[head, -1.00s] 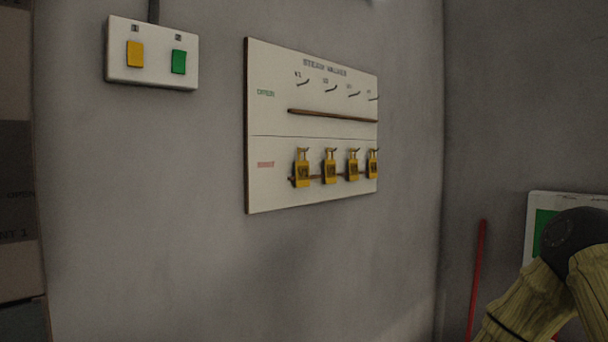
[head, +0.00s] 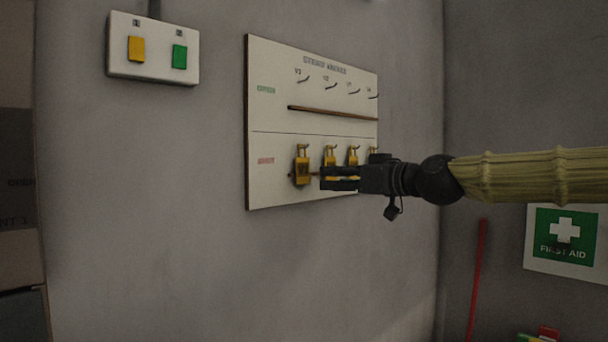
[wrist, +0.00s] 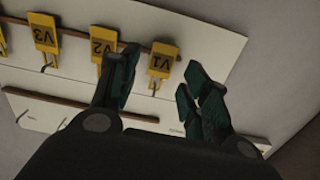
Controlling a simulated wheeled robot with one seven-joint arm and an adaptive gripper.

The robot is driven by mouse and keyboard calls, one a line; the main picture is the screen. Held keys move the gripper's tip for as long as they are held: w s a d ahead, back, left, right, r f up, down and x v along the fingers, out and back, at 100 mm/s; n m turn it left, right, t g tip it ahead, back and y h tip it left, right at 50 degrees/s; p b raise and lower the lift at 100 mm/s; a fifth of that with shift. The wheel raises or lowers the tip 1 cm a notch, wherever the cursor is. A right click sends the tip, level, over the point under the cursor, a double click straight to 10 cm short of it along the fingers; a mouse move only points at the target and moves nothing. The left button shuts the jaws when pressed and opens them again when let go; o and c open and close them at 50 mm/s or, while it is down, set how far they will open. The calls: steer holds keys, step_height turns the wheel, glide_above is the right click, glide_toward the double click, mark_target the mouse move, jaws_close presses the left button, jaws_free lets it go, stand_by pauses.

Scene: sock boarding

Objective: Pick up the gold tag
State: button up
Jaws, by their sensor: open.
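Several alike gold tags hang in the lower row of a white board on the wall. In the head view the leftmost gold tag (head: 302,168) is clear, and the others are partly behind my gripper (head: 323,179). In the wrist view, which is upside down, the tags read V1 (wrist: 162,62), V2 (wrist: 103,48) and V3 (wrist: 46,36). My gripper (wrist: 162,64) is open and empty, its fingers apart on either side of the V1 tag in the picture. The depth between fingertips and tag is hard to tell. No tag is held.
The board (head: 265,195) has empty hooks in its upper row and a brown rail (head: 332,114) below them. A switch box (head: 153,68) with yellow and green buttons is at upper left. A first aid sign (head: 563,240) and a red pole (head: 479,280) are at right. The wall below the board is clear.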

step_height(320, 180, up, 4)
steer(key=p, duration=0.3)
glide_toward(298, 156)
steer(key=shift+x, duration=1.2)
steer(key=p+x, duration=0.2)
steer(key=x, duration=0.1)
steer(key=shift+w+a, duration=0.3)
steer(key=shift+a, duration=0.05)
steer(key=shift+w+a+f, duration=0.1)
steer(key=shift+w+a, duration=0.1)
steer(key=shift+w, duration=0.1)
steer(key=c, duration=0.4)
